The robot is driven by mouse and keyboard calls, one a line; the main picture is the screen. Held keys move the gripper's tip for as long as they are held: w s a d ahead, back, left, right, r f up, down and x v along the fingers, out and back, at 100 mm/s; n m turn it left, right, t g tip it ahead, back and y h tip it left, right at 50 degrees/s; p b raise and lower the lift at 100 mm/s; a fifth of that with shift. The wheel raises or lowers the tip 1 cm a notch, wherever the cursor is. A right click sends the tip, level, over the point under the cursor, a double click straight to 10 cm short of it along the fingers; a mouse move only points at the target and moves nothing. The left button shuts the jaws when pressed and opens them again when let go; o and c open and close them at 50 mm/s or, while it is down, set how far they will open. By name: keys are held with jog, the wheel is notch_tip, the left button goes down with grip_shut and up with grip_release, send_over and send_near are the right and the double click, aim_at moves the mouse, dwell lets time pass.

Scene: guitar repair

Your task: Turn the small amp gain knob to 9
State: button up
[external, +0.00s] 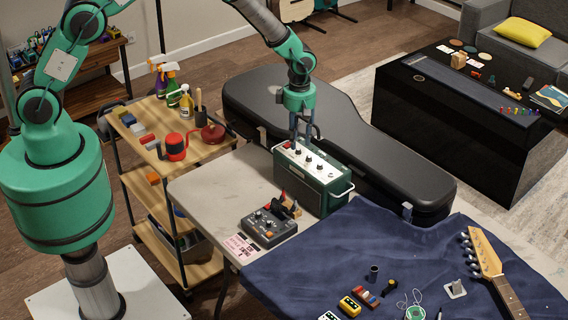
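The small amp (324,201) is a dark green box on the grey table, with a light control panel (325,171) on top and metal handles at its ends. Several dark knobs stand in a row on the panel, with a red part at its left end. Their labels and pointer settings are too small to read, so I cannot tell which is the gain knob. My gripper (302,143) points down over the back left part of the panel. Its two dark fingers show a gap between them. Whether the tips touch or hold a knob is unclear.
A black guitar case (370,143) lies right behind the amp. A grey control box (269,226) sits in front of it. A blue cloth (350,246) with small parts and a guitar neck (489,262) covers the table's right side. A wooden cart (137,142) stands left.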

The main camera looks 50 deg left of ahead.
aim_at(298, 149)
jog(key=shift+f, duration=1.6)
grip_shut()
